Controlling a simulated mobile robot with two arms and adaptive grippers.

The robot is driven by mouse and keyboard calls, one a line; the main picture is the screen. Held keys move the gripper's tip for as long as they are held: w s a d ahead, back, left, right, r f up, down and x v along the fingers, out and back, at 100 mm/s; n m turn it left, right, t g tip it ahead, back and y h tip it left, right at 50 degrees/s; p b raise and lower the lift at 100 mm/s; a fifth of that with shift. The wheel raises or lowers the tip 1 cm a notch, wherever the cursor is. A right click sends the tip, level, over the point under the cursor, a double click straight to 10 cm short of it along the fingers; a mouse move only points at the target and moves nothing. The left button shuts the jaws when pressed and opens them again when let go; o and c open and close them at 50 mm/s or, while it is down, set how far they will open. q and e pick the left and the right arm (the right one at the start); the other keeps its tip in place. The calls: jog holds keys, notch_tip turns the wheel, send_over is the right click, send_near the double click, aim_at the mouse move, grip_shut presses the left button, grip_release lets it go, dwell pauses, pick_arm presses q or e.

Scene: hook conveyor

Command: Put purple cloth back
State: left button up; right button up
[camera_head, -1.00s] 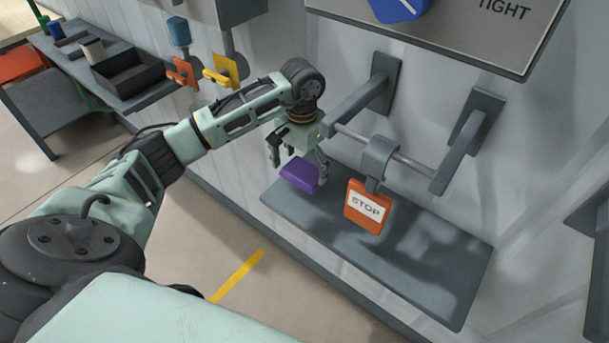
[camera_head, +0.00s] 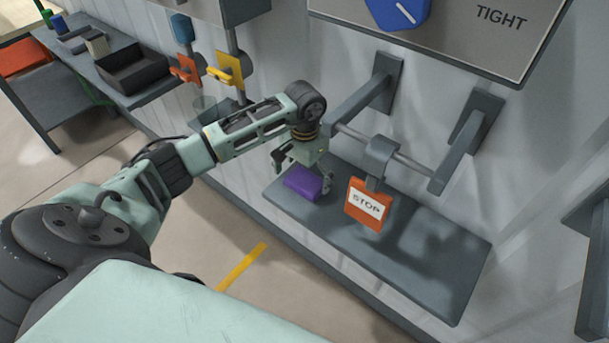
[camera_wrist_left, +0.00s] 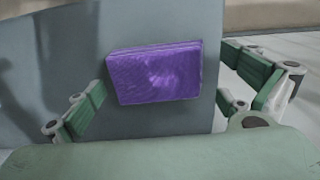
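The purple cloth (camera_head: 303,182) is a folded block lying on the grey shelf (camera_head: 420,265) near its left end. In the left wrist view the cloth (camera_wrist_left: 154,73) sits between the spread fingers, with a gap on both sides. My left gripper (camera_head: 300,170) is open just above and around the cloth; its two fingers (camera_wrist_left: 165,105) do not touch it in the wrist view. My right gripper is not in view.
An orange STOP sign (camera_head: 367,203) hangs from a hook (camera_head: 381,155) on a rail just right of the gripper. A panel with a blue knob (camera_head: 398,12) is above. A workbench with a dark tray (camera_head: 133,70) stands at the far left. The shelf's right part is clear.

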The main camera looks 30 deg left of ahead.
aim_at(305, 179)
pick_arm(q)
jog(key=shift+r, duration=0.15)
jog(key=shift+r, duration=0.2)
notch_tip(305, 179, up, 12)
jog(key=b, duration=0.4)
jog(key=shift+f, duration=0.25)
